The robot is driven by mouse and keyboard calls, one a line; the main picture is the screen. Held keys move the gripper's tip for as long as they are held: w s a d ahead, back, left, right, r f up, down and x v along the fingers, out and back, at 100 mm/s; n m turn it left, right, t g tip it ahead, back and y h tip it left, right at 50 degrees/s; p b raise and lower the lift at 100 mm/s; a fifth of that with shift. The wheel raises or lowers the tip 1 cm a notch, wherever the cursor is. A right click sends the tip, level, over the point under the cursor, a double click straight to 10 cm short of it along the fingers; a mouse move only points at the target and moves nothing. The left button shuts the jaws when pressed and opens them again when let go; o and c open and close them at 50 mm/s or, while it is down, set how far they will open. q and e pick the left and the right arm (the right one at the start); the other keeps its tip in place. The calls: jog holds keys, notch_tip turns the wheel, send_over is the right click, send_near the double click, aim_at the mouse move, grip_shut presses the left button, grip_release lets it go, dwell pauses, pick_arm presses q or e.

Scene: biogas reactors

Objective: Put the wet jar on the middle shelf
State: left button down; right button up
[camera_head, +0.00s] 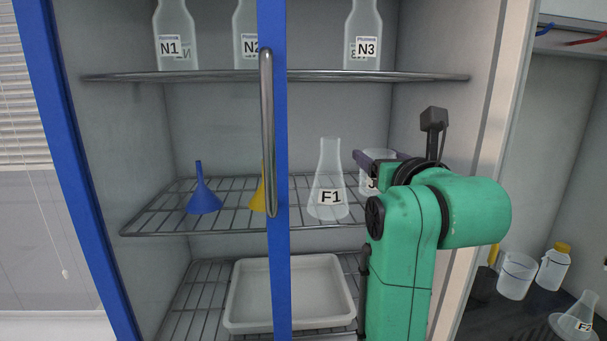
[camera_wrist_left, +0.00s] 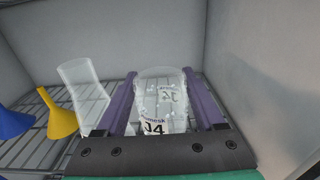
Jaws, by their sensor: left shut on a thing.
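The wet jar (camera_head: 367,180) is clear, with a label that reads J4 in the left wrist view (camera_wrist_left: 158,98), where droplets show on its wall. My left gripper (camera_head: 376,157) is shut on it, with one purple finger on each side. The jar is upright at the right end of the middle wire shelf (camera_head: 160,215), right of flask F1 (camera_head: 328,180). I cannot tell whether its base touches the shelf. My green wrist and forearm hide part of the jar and the shelf's right end. My right gripper is not in view.
A blue funnel (camera_head: 203,195) and a yellow funnel (camera_head: 258,195) stand on the middle shelf. Flasks labelled N (camera_head: 175,35) stand on the upper shelf. A white tray (camera_head: 240,310) lies below. A blue door edge with a handle (camera_head: 267,130) crosses the front. The cabinet wall is close on the right.

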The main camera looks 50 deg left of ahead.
pick_arm(q)
jog(key=p+x, duration=0.3)
jog(key=x, duration=0.2)
jog(key=f+p+x, duration=0.1)
jog(key=p+x, duration=0.3)
jog(key=x, duration=0.1)
jog(key=p+x, duration=0.4)
jog(key=x, duration=0.1)
jog(key=shift+a+f, duration=0.15)
jog(key=shift+f, duration=0.55)
jog(key=shift+s+f, duration=0.1)
jog(key=shift+f, duration=0.2)
grip_release()
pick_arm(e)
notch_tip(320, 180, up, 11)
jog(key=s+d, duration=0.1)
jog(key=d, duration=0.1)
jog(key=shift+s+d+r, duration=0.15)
